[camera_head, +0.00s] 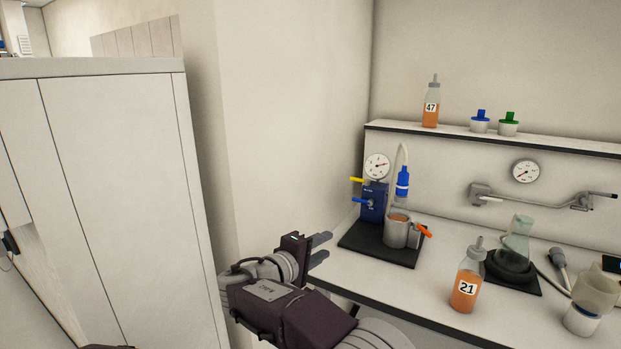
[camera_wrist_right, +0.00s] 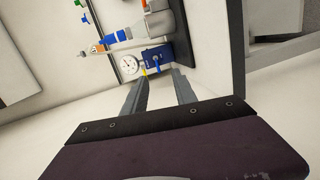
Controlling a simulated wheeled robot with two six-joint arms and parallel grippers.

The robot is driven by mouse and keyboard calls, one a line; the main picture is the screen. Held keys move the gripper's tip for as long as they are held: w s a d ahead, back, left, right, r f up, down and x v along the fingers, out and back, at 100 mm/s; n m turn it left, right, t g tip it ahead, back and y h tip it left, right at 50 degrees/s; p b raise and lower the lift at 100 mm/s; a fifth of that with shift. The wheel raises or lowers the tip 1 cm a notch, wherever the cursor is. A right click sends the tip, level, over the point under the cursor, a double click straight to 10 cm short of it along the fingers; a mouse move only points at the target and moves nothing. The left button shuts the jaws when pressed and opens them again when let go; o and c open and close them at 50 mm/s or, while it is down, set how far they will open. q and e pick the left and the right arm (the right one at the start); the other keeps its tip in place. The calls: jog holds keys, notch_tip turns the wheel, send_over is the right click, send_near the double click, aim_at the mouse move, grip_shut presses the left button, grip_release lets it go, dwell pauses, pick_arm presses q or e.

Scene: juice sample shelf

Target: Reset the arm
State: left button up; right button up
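My right gripper (camera_head: 319,249) is raised in front of the bench's left end, to the left of the black mat with the blue pump. Its two grey fingers are apart with nothing between them. In the right wrist view the open fingers (camera_wrist_right: 162,85) point toward the blue device (camera_wrist_right: 160,56) and its gauge, at a distance. My right forearm comes in from the bottom of the head view. My left gripper does not show in either view.
The bench (camera_head: 370,273) holds a blue device (camera_head: 373,203), a metal cup (camera_head: 396,233), juice bottle 21 (camera_head: 466,287) and a flask (camera_head: 516,240). Bottle 47 (camera_head: 431,108) stands on the shelf (camera_head: 550,142). A white cabinet (camera_head: 120,200) is at left.

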jog(key=s+d+m+g+h, duration=0.2)
jog(key=d+m+g, duration=0.15)
jog(key=d, duration=1.05)
jog(key=s+d+f+g+y, duration=0.1)
jog(key=s+d+f+g, duration=0.1)
jog(key=s+d+f, duration=0.1)
jog(key=s+d+f+m+g+y, duration=0.1)
jog(key=s+d+f+g, duration=0.1)
jog(key=s+d+f, duration=0.2)
jog(key=s+d+f+m+g+y, duration=0.1)
jog(key=s+d+f+g, duration=0.1)
jog(key=s+d+f, duration=0.1)
jog(key=shift+s+d+f, duration=0.35)
jog(key=shift+s+f, duration=0.25)
jog(key=shift+s, duration=0.15)
jog(key=s+a+f+m+g+y, duration=0.15)
jog(key=s+f+y, duration=0.25)
jog(key=s+f, duration=0.4)
jog(key=s+a+f+m+y, duration=0.45)
jog(key=s+a+f, duration=0.25)
jog(key=a, duration=0.2)
pick_arm(q)
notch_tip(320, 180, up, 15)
jog(key=p, duration=1.5)
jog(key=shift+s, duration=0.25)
pick_arm(e)
notch_tip(320, 180, up, 15)
jog(key=shift+s+d+n, duration=0.3)
jog(key=shift+n, duration=0.15)
